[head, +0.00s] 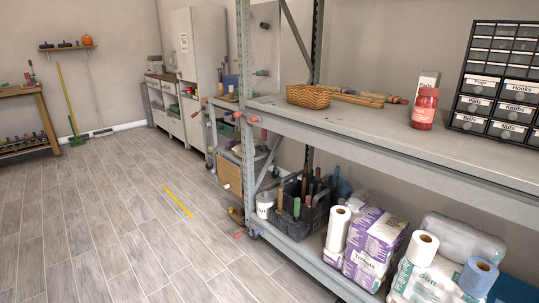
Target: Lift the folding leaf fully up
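A light-brown board (229,170) hangs roughly upright near the left end of the grey rack, partly hidden behind the rack's post. It may be the folding leaf, hanging down, but I cannot tell for sure. A small pale knob shows low on its face. A cart-like frame with reddish pegs (196,113) and casters is around and above it. My gripper is not in view, so I cannot tell its state or what it holds.
The grey rack (350,142) fills the right, bearing a wicker basket (313,95), red jar (424,109) and drawer cabinet (497,80). Its lower shelf holds a dark tote (300,215) and paper goods. Open floor (120,220) lies left, with a yellow strip (178,202).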

